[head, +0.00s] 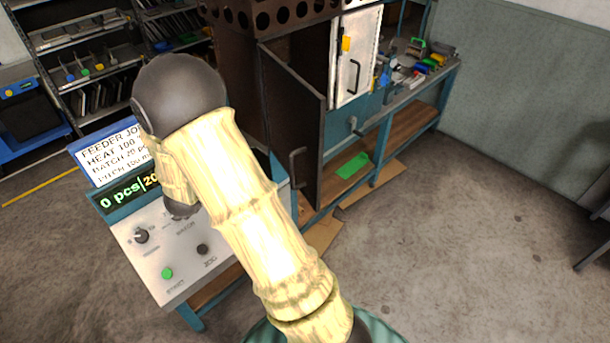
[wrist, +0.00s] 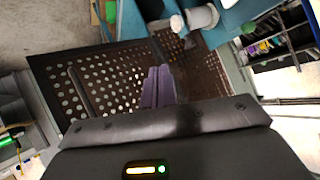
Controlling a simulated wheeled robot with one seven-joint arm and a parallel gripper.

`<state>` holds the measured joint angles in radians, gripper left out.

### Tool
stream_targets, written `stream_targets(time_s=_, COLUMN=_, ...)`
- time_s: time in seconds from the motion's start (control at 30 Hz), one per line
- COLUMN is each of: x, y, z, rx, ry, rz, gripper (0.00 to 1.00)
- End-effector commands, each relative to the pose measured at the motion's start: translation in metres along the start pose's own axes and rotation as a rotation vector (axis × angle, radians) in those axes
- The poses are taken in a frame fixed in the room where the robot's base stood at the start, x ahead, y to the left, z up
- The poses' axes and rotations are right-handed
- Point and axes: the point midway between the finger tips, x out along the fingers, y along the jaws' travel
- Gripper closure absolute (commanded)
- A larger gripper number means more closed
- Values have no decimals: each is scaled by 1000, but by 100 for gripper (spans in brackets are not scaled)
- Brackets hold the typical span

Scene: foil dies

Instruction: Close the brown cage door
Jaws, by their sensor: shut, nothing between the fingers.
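The brown cage door (head: 292,105) stands swung open from the brown cage (head: 232,65) in the head view, with a dark bar handle (head: 295,168) low on it. A dark gap shows behind the door. In the wrist view, my gripper (wrist: 158,70) has its purple fingers together, with nothing between them. The fingers lie in front of a brown perforated panel (wrist: 105,75); I cannot tell whether they touch it. A dark bar (wrist: 76,92) crosses the panel's left side. In the head view my arm hides my gripper and part of the cage.
A white door (head: 357,50) with a black handle is right of the cage opening. A control console (head: 150,255) stands at front left. A blue bench (head: 425,85) with tools runs along the back right. Open floor (head: 455,220) lies to the right.

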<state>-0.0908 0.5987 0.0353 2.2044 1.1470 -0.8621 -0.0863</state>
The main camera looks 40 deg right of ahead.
Motion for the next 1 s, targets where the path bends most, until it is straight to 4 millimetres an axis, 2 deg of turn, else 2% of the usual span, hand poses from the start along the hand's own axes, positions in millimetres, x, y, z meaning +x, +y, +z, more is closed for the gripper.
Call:
stream_targets(time_s=0.07, x=11, y=17, z=-1, rx=38, ry=105, rz=123, gripper=100)
stream_targets(time_s=0.17, x=14, y=44, z=-3, rx=68, ry=247, rz=294, gripper=100)
stream_targets(time_s=0.3, x=1, y=82, z=2, rx=63, ry=438, rz=550, gripper=100)
stream_targets(time_s=0.43, x=-20, y=105, z=9, rx=25, ry=568, rz=737, gripper=100)
stream_targets(time_s=0.6, x=-35, y=115, z=13, rx=-2, ry=634, rz=837, gripper=100)
stream_targets(time_s=1.0, x=-33, y=118, z=9, rx=-1, ry=635, rz=839, gripper=100)
